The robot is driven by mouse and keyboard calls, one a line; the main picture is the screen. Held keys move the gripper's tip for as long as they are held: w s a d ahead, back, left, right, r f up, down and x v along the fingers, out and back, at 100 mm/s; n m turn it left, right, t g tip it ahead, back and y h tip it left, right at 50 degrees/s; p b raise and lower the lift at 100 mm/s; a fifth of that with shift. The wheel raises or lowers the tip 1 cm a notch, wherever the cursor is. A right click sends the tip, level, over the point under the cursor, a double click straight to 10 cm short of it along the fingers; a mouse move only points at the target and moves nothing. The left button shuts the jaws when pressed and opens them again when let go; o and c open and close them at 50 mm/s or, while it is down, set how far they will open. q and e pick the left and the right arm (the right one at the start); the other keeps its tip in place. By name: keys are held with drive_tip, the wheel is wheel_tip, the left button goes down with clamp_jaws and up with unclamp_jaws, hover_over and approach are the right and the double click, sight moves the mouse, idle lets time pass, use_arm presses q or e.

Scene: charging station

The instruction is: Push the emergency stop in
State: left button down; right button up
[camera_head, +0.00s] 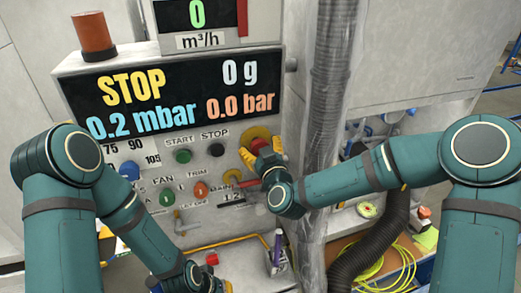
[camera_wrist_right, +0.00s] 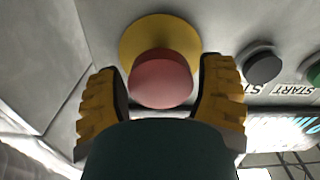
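The emergency stop is a red mushroom button (camera_wrist_right: 161,80) on a round yellow base (camera_wrist_right: 150,33). In the head view the red button (camera_head: 259,144) is on the panel's right side, partly hidden by my right gripper (camera_head: 262,157). In the right wrist view, my right gripper (camera_wrist_right: 160,95) is open, with one yellow-padded finger on each side of the red button. I cannot tell whether the fingers touch it. My left gripper (camera_head: 195,284) is low at the head view's bottom edge, largely cut off, and its opening cannot be told.
A black STOP button (camera_head: 216,150) and a green START button (camera_head: 183,156) are left of the emergency stop. A red-handled switch (camera_head: 250,183) lies just below it. A grey ribbed hose (camera_head: 330,90) runs vertically at the right. A display (camera_head: 170,90) is above.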

drive_tip(key=shift+o, duration=0.7)
drive_tip(key=shift+w+f, duration=0.1)
drive_tip(key=v, duration=1.2)
